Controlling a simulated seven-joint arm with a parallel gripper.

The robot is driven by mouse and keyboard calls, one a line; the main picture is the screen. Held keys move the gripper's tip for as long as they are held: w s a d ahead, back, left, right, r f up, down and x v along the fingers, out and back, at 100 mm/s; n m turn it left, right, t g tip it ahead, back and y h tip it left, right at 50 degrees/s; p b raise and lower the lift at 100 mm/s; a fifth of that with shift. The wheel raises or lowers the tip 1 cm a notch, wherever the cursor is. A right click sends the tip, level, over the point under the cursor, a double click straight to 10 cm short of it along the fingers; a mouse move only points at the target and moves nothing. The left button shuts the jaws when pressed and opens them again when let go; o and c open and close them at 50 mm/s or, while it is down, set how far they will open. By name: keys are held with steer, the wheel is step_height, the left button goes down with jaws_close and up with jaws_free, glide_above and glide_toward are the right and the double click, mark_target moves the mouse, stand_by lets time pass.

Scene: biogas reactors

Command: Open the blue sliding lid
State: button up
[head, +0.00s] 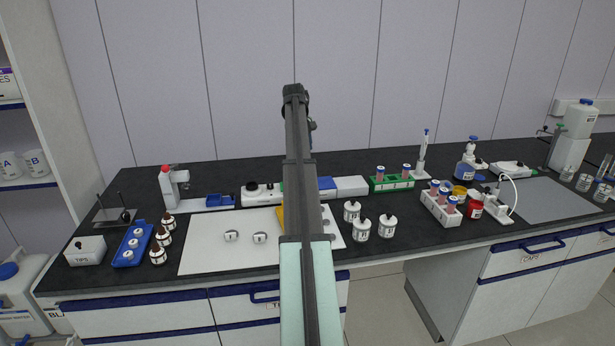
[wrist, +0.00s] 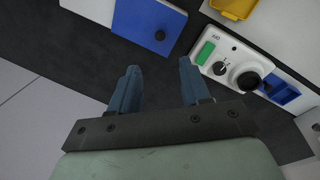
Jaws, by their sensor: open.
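The blue sliding lid (wrist: 148,24) is a flat blue panel with a small black knob (wrist: 159,35). In the wrist view it lies at the top, beside a white section of its box (wrist: 92,10). In the head view my arm covers part of the blue lid (head: 326,184), and the white box part (head: 351,186) shows to its right. My gripper (wrist: 158,68) is open and empty, its two blue fingers apart. In the picture its fingertips are below the lid and knob, not touching them. In the head view the gripper is hidden behind my arm.
A white device with a green display and black knob (wrist: 232,62) stands right of the fingers in the wrist view. A yellow tray (wrist: 236,8) is above it. In the head view, labelled jars (head: 387,226) and a green tube rack (head: 392,184) stand right of my arm.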

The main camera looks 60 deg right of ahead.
steer(key=f, duration=0.4)
steer(key=d+f, duration=0.1)
steer(key=f, duration=0.3)
steer(key=d+f, duration=0.1)
steer(key=f, duration=0.3)
steer(key=shift+s+d+f, duration=0.2)
steer(key=shift+f, duration=0.2)
jaws_close()
